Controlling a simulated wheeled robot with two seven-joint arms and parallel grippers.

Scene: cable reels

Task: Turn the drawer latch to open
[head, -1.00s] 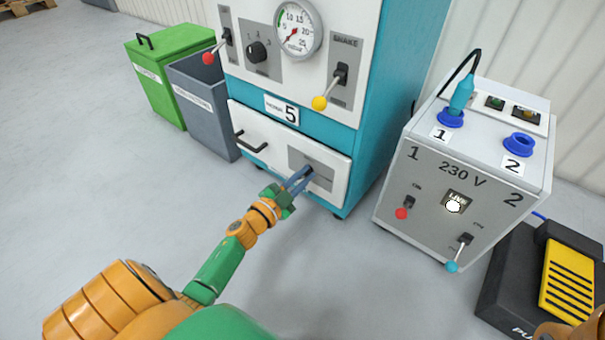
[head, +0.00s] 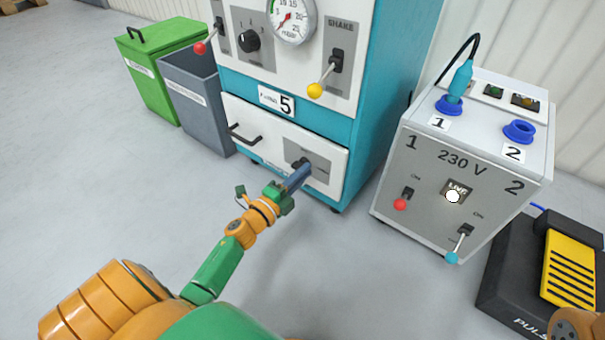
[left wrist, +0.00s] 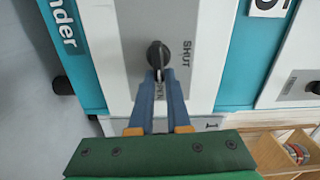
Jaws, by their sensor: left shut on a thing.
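The drawer (head: 250,135) is the white front low on the teal cabinet, with a black bar handle at its left, and it looks closed. Its latch is a dark knob (left wrist: 158,54) on a grey plate (head: 318,170) at the drawer's right side. The plate reads SHUT beside the knob in the left wrist view; a second word is mostly hidden behind the fingers. My left gripper (head: 301,172) is at the latch, its blue fingers (left wrist: 160,82) close together and shut on the knob's near part. My right gripper is out of view.
Above the drawer are a gauge (head: 290,18) and a yellow-tipped lever (head: 315,90). A grey bin (head: 195,95) and green bin (head: 155,70) stand left. The 230 V box (head: 450,190) and yellow pedal (head: 572,270) are right. The floor before the cabinet is clear.

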